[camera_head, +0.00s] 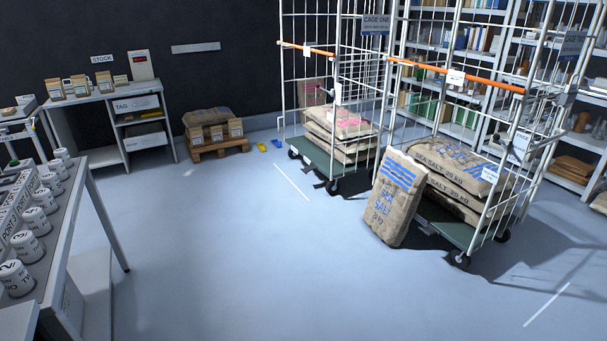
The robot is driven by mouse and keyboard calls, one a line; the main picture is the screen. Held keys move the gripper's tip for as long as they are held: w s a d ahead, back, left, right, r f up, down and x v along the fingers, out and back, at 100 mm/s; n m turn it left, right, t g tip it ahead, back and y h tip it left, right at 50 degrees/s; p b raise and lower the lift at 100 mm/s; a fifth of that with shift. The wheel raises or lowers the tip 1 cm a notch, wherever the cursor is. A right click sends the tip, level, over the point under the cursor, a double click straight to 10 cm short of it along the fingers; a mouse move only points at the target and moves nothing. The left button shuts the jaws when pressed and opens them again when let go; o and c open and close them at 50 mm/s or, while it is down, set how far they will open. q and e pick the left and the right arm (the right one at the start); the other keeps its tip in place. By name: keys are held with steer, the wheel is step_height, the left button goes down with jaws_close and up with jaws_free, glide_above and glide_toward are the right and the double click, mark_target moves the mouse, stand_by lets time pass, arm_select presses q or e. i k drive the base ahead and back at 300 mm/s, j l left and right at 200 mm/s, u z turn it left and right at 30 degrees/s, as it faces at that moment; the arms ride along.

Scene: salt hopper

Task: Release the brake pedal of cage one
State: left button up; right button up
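Cage one (284,85) is a white wire roll cage at the back, with a "CAGE ONE" sign (376,22) at its upper right. It stands on castors (333,187) and has an orange bar across its front. Its green deck (314,156) carries several stacked sacks (340,122). Small dark parts show low by the front castors; I cannot tell which of them is the brake pedal or how it is set. Neither of my grippers is in view.
A second cage (500,90) with salt sacks stands at the right. A sea salt sack (398,198) leans against its front. A table with white tubs (28,247) is at the left. A yellow piece (262,147) lies near the pallet (214,149). The middle floor is clear.

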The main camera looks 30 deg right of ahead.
mark_target(309, 168)
steer(key=i+l+z, duration=0.35)
steer(key=i+z, duration=0.2)
steer(key=i, duration=0.15)
steer(key=i+l+z, duration=0.1)
steer(key=i+z, duration=0.3)
steer(key=i, duration=1.75)
steer(key=i+u, duration=0.2)
steer(key=i, duration=0.3)
steer(key=i+l+u, duration=0.2)
steer(key=i, duration=0.3)
steer(key=i+l+u, duration=0.2)
steer(key=i, duration=0.3)
steer(key=i+l+u, duration=0.25)
steer(key=i, duration=0.2)
